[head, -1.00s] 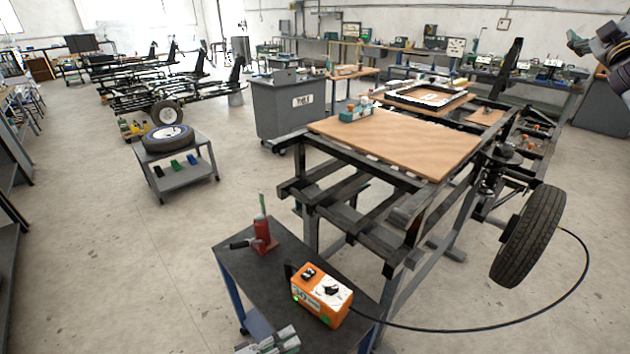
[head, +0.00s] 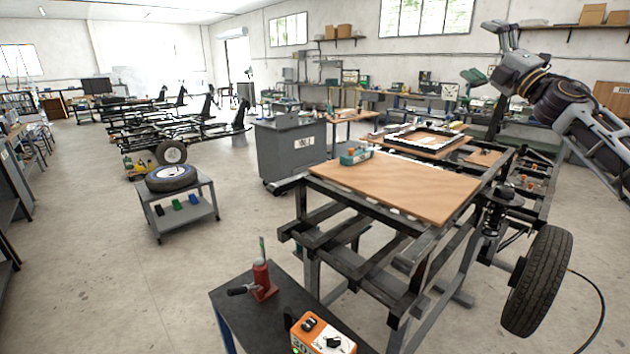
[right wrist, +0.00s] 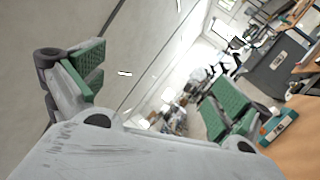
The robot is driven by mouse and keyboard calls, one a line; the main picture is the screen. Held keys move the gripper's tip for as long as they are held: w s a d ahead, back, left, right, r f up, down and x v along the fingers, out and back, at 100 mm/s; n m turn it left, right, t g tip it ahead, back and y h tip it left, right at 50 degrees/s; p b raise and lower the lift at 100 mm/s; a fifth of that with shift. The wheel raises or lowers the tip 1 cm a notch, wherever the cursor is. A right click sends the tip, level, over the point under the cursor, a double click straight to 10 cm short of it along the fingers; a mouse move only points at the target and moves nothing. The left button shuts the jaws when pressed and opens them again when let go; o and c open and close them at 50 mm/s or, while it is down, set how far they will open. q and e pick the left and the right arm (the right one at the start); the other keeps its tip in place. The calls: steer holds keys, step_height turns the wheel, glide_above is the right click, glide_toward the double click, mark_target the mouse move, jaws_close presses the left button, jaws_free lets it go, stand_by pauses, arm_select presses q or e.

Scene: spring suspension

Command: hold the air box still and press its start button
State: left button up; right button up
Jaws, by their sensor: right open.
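The orange air box (head: 318,336) sits on a small dark-topped table (head: 240,306) at the bottom of the head view. Its lower part is cut off by the picture edge. Dark knobs show on its top, and a green spot shows low on its front. I cannot tell which part is the start button. My right gripper (head: 485,52) is raised at the upper right, far from the box. It is open and empty; its green-padded fingers stand wide apart in the right wrist view (right wrist: 150,88). My left gripper is not in view.
A red bottle jack (head: 262,280) stands behind and left of the box. A frame with a wooden board (head: 400,185) and a tyre (head: 538,282) fill the right. A black hose (head: 602,310) curves beside the tyre. Open floor lies at left.

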steer(key=s+a+f+n+g+y, duration=0.1)
steer(key=s+a+f+n+g, duration=0.2)
steer(key=a+f+n+g, duration=0.85)
steer(key=s+a+f+n+g+y, duration=0.15)
steer(key=a+f+g, duration=0.25)
steer(key=a+f, duration=1.6)
steer(key=n+g+h, duration=0.5)
steer(key=n+h, duration=0.2)
steer(key=h, duration=0.6)
glide_toward(315, 341)
steer(key=shift+w+a+f, duration=0.1)
steer(key=shift+w+f, duration=0.05)
steer(key=shift+w, duration=0.65)
steer(key=shift+w+f, duration=0.2)
steer(key=shift+w, duration=0.6)
steer(key=shift+f, duration=0.1)
steer(key=shift+f, duration=6.8)
